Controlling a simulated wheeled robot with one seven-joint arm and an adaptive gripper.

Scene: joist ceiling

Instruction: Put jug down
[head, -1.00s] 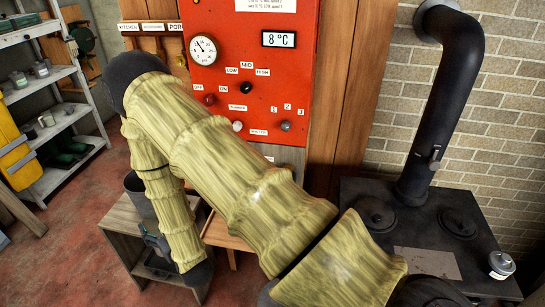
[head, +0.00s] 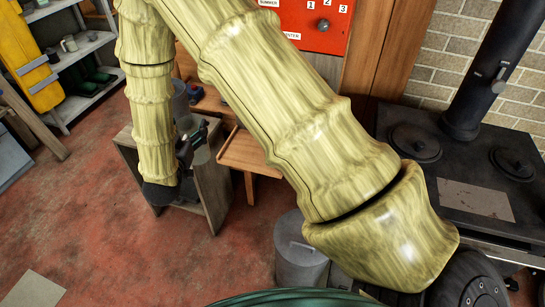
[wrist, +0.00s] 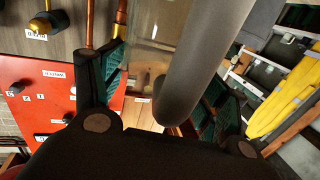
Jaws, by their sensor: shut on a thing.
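The jug (head: 181,106) is a grey, see-through vessel, partly hidden behind my arm in the head view. My gripper (head: 190,143) is at its near side, shut on it. In the wrist view, a thick grey bar, apparently the jug's handle (wrist: 205,60), runs between the fingers of my gripper (wrist: 165,95). The clear jug body (wrist: 150,55) shows behind it. The jug's base is hidden, so I cannot tell whether it touches anything.
A small open wooden cabinet (head: 208,195) stands below my gripper, with a wooden ledge (head: 245,152) to its right. A grey lidded bin (head: 298,255) is on the red floor (head: 110,225). A black stove (head: 400,120) stands right, shelves (head: 85,50) at left.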

